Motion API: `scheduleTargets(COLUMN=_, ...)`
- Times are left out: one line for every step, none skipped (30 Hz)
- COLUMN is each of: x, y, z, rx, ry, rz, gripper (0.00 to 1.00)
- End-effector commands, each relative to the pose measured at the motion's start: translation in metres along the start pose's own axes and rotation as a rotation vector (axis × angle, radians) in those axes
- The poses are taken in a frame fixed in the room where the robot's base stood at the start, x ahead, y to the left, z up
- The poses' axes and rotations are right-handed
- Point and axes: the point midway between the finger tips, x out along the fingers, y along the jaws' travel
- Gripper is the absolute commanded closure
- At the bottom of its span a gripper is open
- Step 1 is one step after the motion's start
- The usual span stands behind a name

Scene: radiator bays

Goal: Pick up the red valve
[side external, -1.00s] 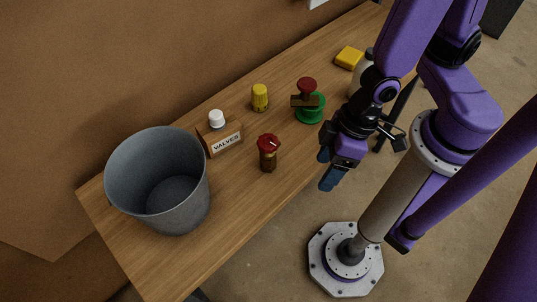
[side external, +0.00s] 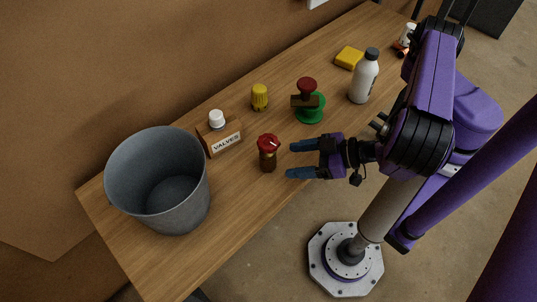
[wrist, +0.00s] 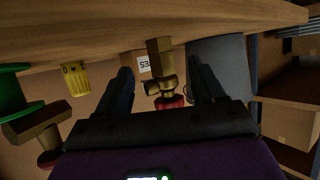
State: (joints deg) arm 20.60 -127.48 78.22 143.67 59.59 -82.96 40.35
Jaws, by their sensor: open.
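The red valve (side external: 268,152) stands upright on the bench, with a bright red cap on a brass body. My gripper (side external: 301,159) is open and level, just right of the valve, its blue fingers pointing at it. The fingers are apart from the valve in the side view. In the wrist view, which is upside down, the valve's brass body (wrist: 160,58) appears between the two fingers (wrist: 161,70). A second valve with a dark red knob (side external: 306,84) and brass body stands farther back, by a green round piece (side external: 310,112).
A grey bucket (side external: 120,165) stands at the left, beside a box labelled VALVES (side external: 226,143) with a white knob (side external: 216,118). A yellow knob (side external: 260,97), white bottle (side external: 363,82) and yellow block (side external: 349,57) stand farther back. Bare bench (side external: 235,195) lies in front of the valve.

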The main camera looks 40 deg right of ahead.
Motion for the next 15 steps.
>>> scheduleTargets(x=0.0, y=0.001, z=-0.001, rx=-0.015, ry=0.02, rz=-0.008, gripper=0.32)
scheduleTargets(x=-0.001, y=0.002, z=-0.002, rx=-0.019, ry=0.031, rz=-0.013, gripper=0.32)
scheduleTargets(x=0.0, y=0.002, z=-0.003, rx=-0.022, ry=0.04, rz=-0.017, gripper=0.32)
scheduleTargets(x=0.0, y=0.002, z=-0.003, rx=-0.023, ry=0.045, rz=-0.018, gripper=0.32)
scheduleTargets(x=0.001, y=0.002, z=-0.004, rx=-0.024, ry=0.048, rz=-0.02, gripper=0.32)
scheduleTargets(x=0.003, y=0.002, z=-0.004, rx=-0.024, ry=0.05, rz=-0.02, gripper=0.32)
scheduleTargets(x=0.005, y=0.002, z=-0.004, rx=-0.023, ry=0.05, rz=-0.019, gripper=0.32)
scheduleTargets(x=0.007, y=0.001, z=-0.004, rx=-0.022, ry=0.049, rz=-0.019, gripper=0.32)
scheduleTargets(x=0.009, y=0.001, z=-0.004, rx=-0.021, ry=0.049, rz=-0.018, gripper=0.32)
scheduleTargets(x=0.011, y=0.001, z=-0.004, rx=-0.022, ry=0.049, rz=-0.019, gripper=0.32)
scheduleTargets(x=0.013, y=0.001, z=-0.004, rx=-0.022, ry=0.048, rz=-0.019, gripper=0.32)
scheduleTargets(x=0.016, y=0.001, z=-0.004, rx=-0.021, ry=0.048, rz=-0.019, gripper=0.32)
scheduleTargets(x=0.018, y=0.001, z=-0.004, rx=-0.021, ry=0.048, rz=-0.018, gripper=0.32)
scheduleTargets(x=0.019, y=0.001, z=-0.004, rx=-0.022, ry=0.048, rz=-0.019, gripper=0.32)
scheduleTargets(x=0.021, y=0.001, z=-0.005, rx=-0.023, ry=0.048, rz=-0.02, gripper=0.32)
